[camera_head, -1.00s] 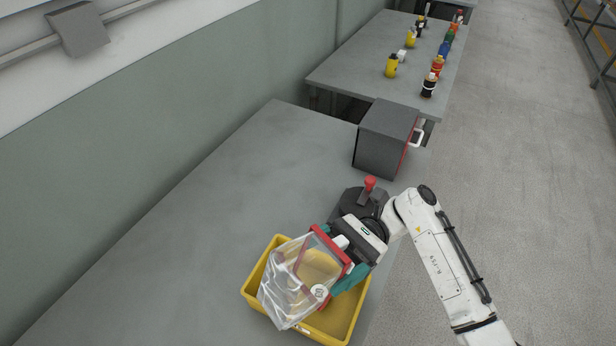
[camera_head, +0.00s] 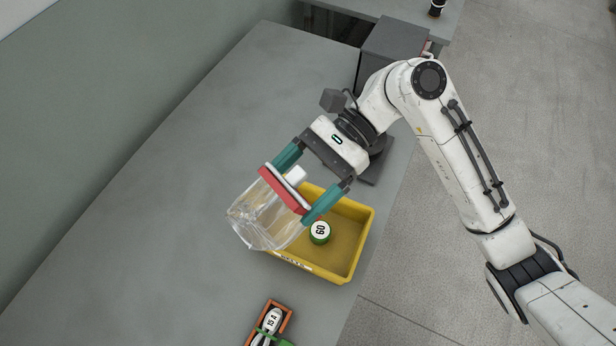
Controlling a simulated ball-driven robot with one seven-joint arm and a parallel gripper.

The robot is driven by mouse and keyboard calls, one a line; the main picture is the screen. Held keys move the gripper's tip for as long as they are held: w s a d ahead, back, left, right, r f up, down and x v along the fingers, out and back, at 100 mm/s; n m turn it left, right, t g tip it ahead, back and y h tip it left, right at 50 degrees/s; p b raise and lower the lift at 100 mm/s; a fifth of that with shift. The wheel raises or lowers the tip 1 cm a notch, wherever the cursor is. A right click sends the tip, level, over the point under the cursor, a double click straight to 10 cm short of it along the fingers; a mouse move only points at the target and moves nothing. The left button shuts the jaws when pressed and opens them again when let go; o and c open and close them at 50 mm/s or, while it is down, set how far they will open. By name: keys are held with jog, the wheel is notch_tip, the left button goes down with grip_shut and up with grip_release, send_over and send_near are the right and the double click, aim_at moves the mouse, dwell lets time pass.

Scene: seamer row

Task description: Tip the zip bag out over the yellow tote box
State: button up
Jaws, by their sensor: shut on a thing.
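My gripper (camera_head: 290,190) is shut on the zip bag (camera_head: 262,220), its teal fingers at either end of the bag's red rim. The bag is clear and tilted, its body hanging to the lower left over the left side of the yellow tote box (camera_head: 364,235) and past it. I see no clear item inside the bag, though glare makes this hard to tell. A green and white round piece marked 60 (camera_head: 320,232) shows in the tote box. The bag and gripper hide the tote's left part.
A small orange tray (camera_head: 290,310) with a white piece marked 15.4 (camera_head: 271,321) lies at the front. A dark grey box (camera_head: 392,48) stands at the back. The grey table is bare at left; its right edge drops to the floor.

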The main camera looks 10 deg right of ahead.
jog(key=a+t+h+b, duration=0.1)
jog(key=s+a+f+t+h+b, duration=0.1)
jog(key=h, duration=0.1)
jog(key=f+t+h+b, duration=0.1)
jog(key=h, duration=0.1)
jog(key=shift+s+a+b, duration=0.35)
jog(key=shift+a, duration=0.05)
jog(key=shift+s+a+h+p, duration=0.1)
jog(key=shift+a+h+p, duration=0.05)
jog(key=shift+h+p, duration=0.5)
jog(key=h, duration=0.1)
jog(key=f+t+h+p, duration=0.1)
jog(key=f+t+h, duration=0.1)
jog(key=shift+s+a+p, duration=0.25)
jog(key=shift+a+p, duration=0.05)
jog(key=shift+a, duration=0.1)
jog(key=f+t+h, duration=0.1)
jog(key=f+h+p, duration=0.1)
jog(key=h, duration=0.1)
jog(key=shift+s+a+f+t, duration=0.1)
jog(key=shift+a+t, duration=0.15)
jog(key=shift+t, duration=0.15)
jog(key=shift+f, duration=0.1)
